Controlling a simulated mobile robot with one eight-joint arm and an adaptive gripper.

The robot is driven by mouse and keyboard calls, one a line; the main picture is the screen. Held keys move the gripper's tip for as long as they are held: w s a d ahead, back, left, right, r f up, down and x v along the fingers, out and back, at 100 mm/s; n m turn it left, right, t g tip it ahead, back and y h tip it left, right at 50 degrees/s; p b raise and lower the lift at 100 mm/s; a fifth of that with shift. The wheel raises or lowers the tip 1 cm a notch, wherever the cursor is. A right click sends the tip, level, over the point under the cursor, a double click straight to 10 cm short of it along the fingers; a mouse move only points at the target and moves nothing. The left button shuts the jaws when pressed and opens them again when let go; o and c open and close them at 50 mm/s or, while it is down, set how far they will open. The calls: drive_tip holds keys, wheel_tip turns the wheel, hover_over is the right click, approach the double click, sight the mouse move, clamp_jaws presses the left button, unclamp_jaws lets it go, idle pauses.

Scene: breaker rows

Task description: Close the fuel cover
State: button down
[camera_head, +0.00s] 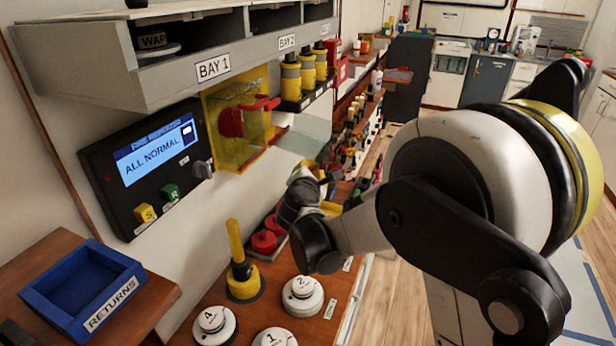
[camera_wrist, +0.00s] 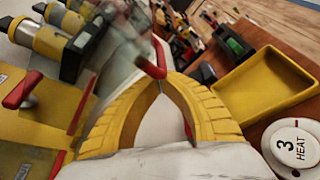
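The fuel cover (camera_head: 305,132) looks like a clear pane swung out to the right of a yellow housing (camera_head: 212,118) below BAY 1. The housing's inside shows a red part (camera_head: 232,122). In the wrist view the clear pane (camera_wrist: 118,62) is blurred, with a red bar (camera_wrist: 157,58) at its edge. My gripper (camera_wrist: 161,80) has its two yellow fingers drawn together at the tips. The tips are right at the red bar; I cannot tell whether they grip it or only touch it. In the head view my arm hides the fingers.
A dark panel reading ALL NORMAL (camera_head: 155,155) is left of the housing. Yellow-and-black cylinders (camera_head: 307,70) stand on a shelf to its right. Below are a yellow post (camera_head: 238,255), white numbered discs (camera_head: 302,296) and a blue RETURNS tray (camera_head: 132,262). A yellow tray (camera_wrist: 262,82) shows in the wrist view.

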sight(323, 146)
drive_tip(key=shift+d+r, duration=0.1)
drive_tip(key=shift+r, duration=0.1)
idle(0.3)
drive_tip(key=r+n+p, duration=0.1)
drive_tip(key=r, duration=0.1)
drive_tip(key=d+r+n+g+h+p, duration=0.1)
drive_tip(key=r+n+p, duration=0.1)
drive_tip(key=s+d+r+n+h+p, duration=0.1)
drive_tip(key=r+p, duration=0.1)
drive_tip(key=r, duration=0.1)
drive_tip(key=shift+r+n, duration=0.1)
drive_tip(key=shift+n, duration=0.2)
drive_tip(key=r+n+p, duration=0.1)
drive_tip(key=r, duration=0.1)
drive_tip(key=r+n+g+h+p, duration=0.1)
drive_tip(key=a+r+n+h+p, duration=0.1)
drive_tip(key=r, duration=0.1)
drive_tip(key=shift+w+r+n, duration=0.3)
drive_tip(key=shift+w+a+r+n+h+p, duration=0.15)
drive_tip(key=shift+a+r+n+h+p, duration=0.15)
drive_tip(key=shift+a+r+n+p, duration=0.25)
drive_tip(key=shift+w+a+r+n+h+p, duration=0.25)
drive_tip(key=shift+r+n, duration=0.2)
drive_tip(key=shift+r, duration=0.25)
drive_tip(key=shift+s, duration=0.1)
